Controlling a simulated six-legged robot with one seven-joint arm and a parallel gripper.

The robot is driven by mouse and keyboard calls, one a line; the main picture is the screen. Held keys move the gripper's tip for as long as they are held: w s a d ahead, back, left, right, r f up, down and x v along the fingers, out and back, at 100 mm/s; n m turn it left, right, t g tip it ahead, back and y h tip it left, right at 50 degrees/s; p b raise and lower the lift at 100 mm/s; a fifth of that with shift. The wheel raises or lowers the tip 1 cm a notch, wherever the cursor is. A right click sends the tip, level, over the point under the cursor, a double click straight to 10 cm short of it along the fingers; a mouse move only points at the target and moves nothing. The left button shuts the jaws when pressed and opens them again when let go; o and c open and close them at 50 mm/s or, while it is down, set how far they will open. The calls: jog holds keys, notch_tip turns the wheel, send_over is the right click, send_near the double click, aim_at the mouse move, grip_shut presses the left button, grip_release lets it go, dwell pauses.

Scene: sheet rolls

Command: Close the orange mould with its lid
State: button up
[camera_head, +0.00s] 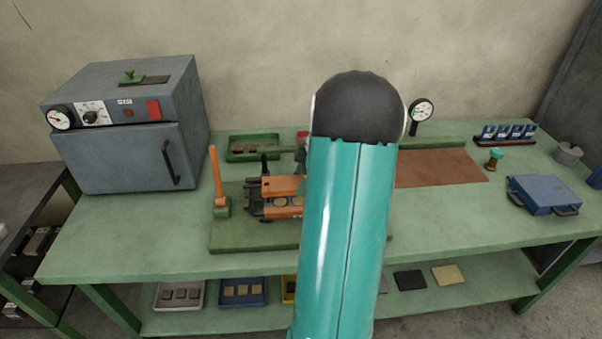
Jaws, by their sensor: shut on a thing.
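The orange mould (281,213) lies on a green base board (240,240) on the bench, left of my arm. Round pale shapes show in its open top face. An orange plate (281,186), which looks like the lid, is just behind and above the mould, apart from it. Dark metal parts stand at the left end of both. The right ends of mould and plate are hidden behind my teal arm. My gripper is hidden behind the arm, so I cannot see its jaws or its hold.
An orange-handled lever (215,175) stands left of the mould. A grey oven (130,155) is at the left. A green tray (232,153) lies behind. A brown sheet (440,168) and a blue case (543,194) are at right. The front left bench top is clear.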

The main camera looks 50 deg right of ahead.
aim_at(301, 200)
jog(key=shift+f, duration=2.55)
jog(key=o, duration=1.7)
jog(key=shift+c, duration=0.2)
jog(key=v, duration=1.4)
jog(key=shift+d+f, duration=0.1)
jog(key=shift+w, duration=0.1)
